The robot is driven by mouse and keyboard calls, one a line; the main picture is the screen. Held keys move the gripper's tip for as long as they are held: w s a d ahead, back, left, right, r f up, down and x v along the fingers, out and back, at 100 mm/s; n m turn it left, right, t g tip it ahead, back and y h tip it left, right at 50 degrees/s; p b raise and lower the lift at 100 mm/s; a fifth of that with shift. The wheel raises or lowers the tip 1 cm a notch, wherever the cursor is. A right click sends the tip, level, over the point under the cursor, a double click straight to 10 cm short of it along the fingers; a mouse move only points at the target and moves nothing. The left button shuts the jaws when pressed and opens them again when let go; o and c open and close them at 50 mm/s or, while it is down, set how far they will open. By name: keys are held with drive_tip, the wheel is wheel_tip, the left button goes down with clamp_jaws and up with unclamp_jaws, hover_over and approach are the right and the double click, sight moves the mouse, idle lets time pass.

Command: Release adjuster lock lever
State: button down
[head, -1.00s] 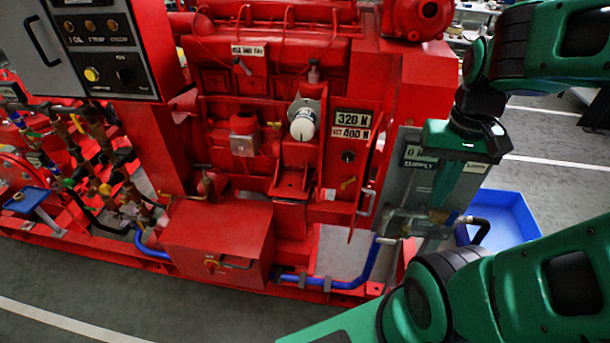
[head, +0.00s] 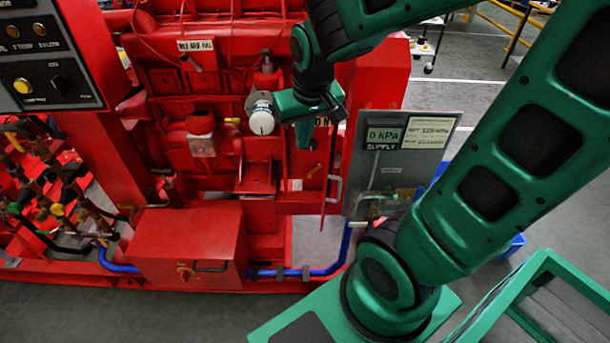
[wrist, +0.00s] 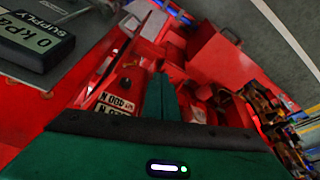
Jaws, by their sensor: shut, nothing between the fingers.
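My gripper (head: 303,135) is in front of the red engine, just right of the white round cap (head: 262,120), with its fingers pointing down. In the wrist view its green fingers (wrist: 161,100) are together and empty. They cover most of the 320 N / SET 400 N label in the head view; the "400 N" plate (wrist: 116,103) shows left of the fingers in the wrist view.
A grey supply panel (head: 385,165) reading 0 kPa stands to the right, also in the wrist view (wrist: 40,40). A red box (head: 188,248) and blue hose (head: 325,268) lie low in front. The floor is clear in the foreground left.

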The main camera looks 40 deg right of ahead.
drive_tip(key=w+d+f+h, duration=0.1)
drive_tip(key=w+f+h, duration=0.1)
drive_tip(key=w+f, duration=0.3)
drive_tip(key=w+d+f+m+t+h, duration=0.1)
drive_tip(key=w+f, duration=0.4)
drive_tip(key=f, duration=0.6)
drive_tip(key=w+d+f+m+h, duration=0.1)
drive_tip(key=w+f+h, duration=0.3)
drive_tip(key=f, duration=0.5)
drive_tip(key=shift+w+d+t+h, duration=0.4)
drive_tip(key=shift+w+d, duration=0.3)
drive_tip(key=shift+d, duration=0.15)
approach(309, 174)
drive_tip(key=w+d+f, duration=0.2)
drive_tip(key=w+d, duration=0.1)
drive_tip(key=shift+s+d+f, duration=0.15)
drive_tip(key=shift+d+f, duration=0.05)
drive_tip(key=shift+f, duration=0.15)
drive_tip(key=shift+s+d+f, duration=0.15)
drive_tip(key=shift+s+f, duration=0.05)
drive_tip(key=shift+f, duration=0.2)
